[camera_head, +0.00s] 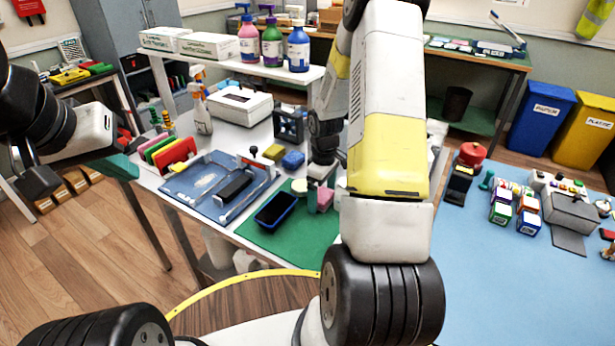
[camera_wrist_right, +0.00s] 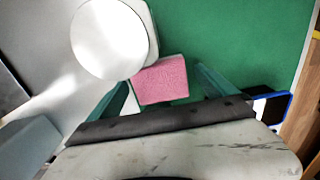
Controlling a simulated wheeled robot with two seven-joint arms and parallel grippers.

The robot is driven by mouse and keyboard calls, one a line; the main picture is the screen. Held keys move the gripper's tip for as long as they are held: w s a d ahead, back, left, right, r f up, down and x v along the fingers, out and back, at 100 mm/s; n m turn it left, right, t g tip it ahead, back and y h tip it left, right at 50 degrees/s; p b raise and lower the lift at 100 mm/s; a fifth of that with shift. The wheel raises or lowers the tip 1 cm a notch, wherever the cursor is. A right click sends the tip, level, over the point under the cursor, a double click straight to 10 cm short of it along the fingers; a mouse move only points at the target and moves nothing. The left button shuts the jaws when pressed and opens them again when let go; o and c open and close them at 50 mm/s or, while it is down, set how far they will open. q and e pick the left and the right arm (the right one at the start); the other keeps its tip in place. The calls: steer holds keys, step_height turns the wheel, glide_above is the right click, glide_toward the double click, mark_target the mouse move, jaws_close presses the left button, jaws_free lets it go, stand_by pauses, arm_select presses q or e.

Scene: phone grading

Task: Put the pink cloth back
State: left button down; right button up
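The pink cloth (camera_head: 325,198) is a small folded block on the near part of the white table, by the green mat (camera_head: 290,245). In the right wrist view the pink cloth (camera_wrist_right: 160,82) lies between the teal fingers of my right gripper (camera_wrist_right: 163,85), which stand apart with a gap on each side. In the head view my right gripper (camera_head: 318,195) reaches down at the cloth, and my arm hides part of this area.
A white round-topped container (camera_wrist_right: 110,38) stands close beside the cloth. A dark phone in a blue tray (camera_head: 275,210) lies on the mat.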

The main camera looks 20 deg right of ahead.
steer(key=shift+r, duration=0.1)
step_height(320, 180, up, 8)
steer(key=shift+f, duration=0.15)
steer(key=s+a+r+m+t, duration=0.2)
steer(key=s+a+r, duration=0.1)
steer(key=r, duration=0.8)
steer(key=s+a+r+m+t+y, duration=0.1)
steer(key=s+a+r+m+t, duration=0.1)
steer(key=s+r, duration=0.5)
steer(key=s+a+r+m+t+y, duration=0.1)
steer(key=s+a+r+m+t, duration=0.1)
steer(key=s+a+r, duration=0.4)
steer(key=s+r+m, duration=0.1)
steer(key=s, duration=0.3)
steer(key=shift+s+a+r+m, duration=0.15)
steer(key=shift+a+m, duration=0.1)
steer(key=shift+m, duration=0.15)
